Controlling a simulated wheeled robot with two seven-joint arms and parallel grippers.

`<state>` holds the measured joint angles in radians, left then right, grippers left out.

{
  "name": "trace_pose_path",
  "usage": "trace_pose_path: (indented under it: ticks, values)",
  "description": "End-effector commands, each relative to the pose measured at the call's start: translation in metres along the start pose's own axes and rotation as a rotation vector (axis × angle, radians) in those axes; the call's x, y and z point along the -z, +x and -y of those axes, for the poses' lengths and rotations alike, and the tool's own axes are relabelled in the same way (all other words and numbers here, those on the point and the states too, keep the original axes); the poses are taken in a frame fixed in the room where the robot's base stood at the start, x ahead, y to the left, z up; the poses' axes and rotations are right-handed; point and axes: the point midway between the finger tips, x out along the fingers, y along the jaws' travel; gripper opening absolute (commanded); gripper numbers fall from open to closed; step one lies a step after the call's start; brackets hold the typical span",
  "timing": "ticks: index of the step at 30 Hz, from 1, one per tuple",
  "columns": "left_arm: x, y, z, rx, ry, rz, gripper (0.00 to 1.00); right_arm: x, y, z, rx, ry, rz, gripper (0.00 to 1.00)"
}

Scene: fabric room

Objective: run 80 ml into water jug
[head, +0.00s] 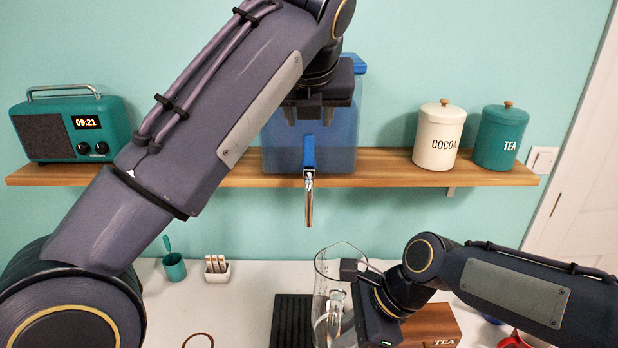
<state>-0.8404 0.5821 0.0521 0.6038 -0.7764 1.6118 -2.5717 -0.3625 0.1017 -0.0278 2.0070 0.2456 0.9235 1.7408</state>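A clear glass jug (328,268) stands upright near the front of the white counter, below and slightly right of the chrome spout (309,200). Its water level cannot be made out. The blue water tank (342,150) sits on the shelf, with a blue tap lever (309,152) above the spout. My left gripper (309,115) is open, its fingertips apart just above the lever's top and in front of the tank. My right gripper (345,305) is at the jug's right side, by its handle; its grip there is unclear.
A black mat (291,320) lies left of the jug, and a wooden tea box (432,325) lies behind my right gripper. The shelf (385,165) also holds a teal radio (68,125), a cocoa canister (438,137) and a tea canister (500,137). A teal cup (174,268) stands farther left.

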Motion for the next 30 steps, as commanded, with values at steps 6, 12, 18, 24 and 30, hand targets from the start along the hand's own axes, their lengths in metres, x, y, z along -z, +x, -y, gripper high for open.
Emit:
trace_pose_path:
  ticks: [6,12,18,24,30]
  values:
    - [0.0,-0.004,0.0,-0.001,0.001,-0.001,0.4,-0.001,-0.001,0.001,0.005,-0.003,0.003,0.0]
    - [0.0,-0.004,0.0,0.0,0.001,-0.001,0.4,-0.003,-0.003,0.002,0.01,-0.006,0.005,0.0]
    - [0.0,-0.004,0.0,0.0,-0.002,-0.001,0.4,-0.002,-0.002,0.002,0.008,-0.005,0.004,0.0]
    - [0.004,0.002,-0.024,0.006,-0.128,-0.02,0.4,-0.002,-0.002,0.002,0.006,-0.004,0.003,0.0]
    - [0.031,0.017,-0.085,0.019,-0.52,-0.087,0.4,-0.002,-0.002,0.001,0.006,-0.004,0.003,0.0]
